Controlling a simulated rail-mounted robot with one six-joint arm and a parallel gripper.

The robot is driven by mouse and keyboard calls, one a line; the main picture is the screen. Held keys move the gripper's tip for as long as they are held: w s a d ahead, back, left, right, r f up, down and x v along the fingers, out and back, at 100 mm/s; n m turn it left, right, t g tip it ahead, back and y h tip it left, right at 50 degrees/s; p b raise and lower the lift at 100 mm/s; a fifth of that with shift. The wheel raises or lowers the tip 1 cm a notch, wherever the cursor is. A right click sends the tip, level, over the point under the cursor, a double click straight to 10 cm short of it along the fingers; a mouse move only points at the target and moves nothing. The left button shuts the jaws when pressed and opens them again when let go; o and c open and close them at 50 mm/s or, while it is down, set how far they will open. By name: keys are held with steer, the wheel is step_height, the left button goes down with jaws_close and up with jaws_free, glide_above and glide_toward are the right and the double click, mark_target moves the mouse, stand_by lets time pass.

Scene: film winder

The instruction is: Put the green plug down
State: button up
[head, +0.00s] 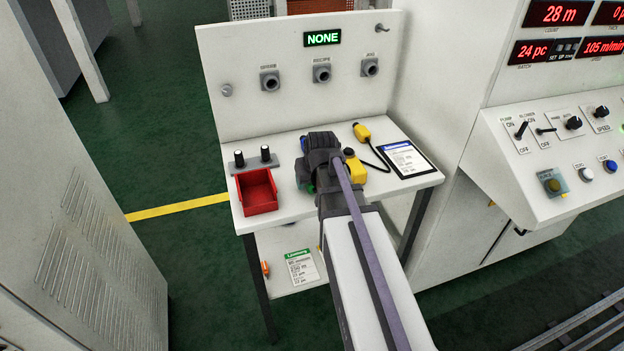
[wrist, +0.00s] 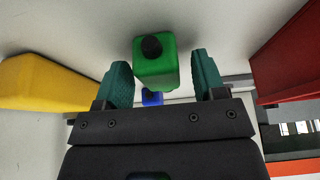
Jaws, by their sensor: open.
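The green plug (wrist: 155,62) is a green block with a dark round end, between the two teal fingers of my gripper (wrist: 161,75) in the wrist view. The fingers stand apart, with a gap on each side of the plug. The plug appears to be at the white tabletop; I cannot tell whether it touches it. In the head view my wrist covers most of the gripper and the plug.
A blue thing (wrist: 152,97) shows just beyond the green plug. A yellow block (head: 355,170) is close beside my wrist. The red tray (head: 257,191), two black knobs, a yellow plug (head: 362,132) with a cable and a tablet-like card (head: 407,158) share the tabletop (head: 285,219).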

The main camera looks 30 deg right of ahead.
steer(key=d+p+v, duration=0.1)
steer(key=p+v, duration=1)
steer(key=v, duration=0.1)
steer(key=s+a+n+g, duration=0.1)
steer(key=s+a, duration=0.3)
steer(key=a, duration=0.4)
steer(key=s+a+f+n+g, duration=0.1)
steer(key=s+a+g, duration=0.2)
steer(key=a, duration=0.6)
steer(key=shift+s+f+g+y+b, duration=0.15)
steer(key=shift+s+g+y+b, duration=0.15)
steer(key=shift+s+y, duration=0.1)
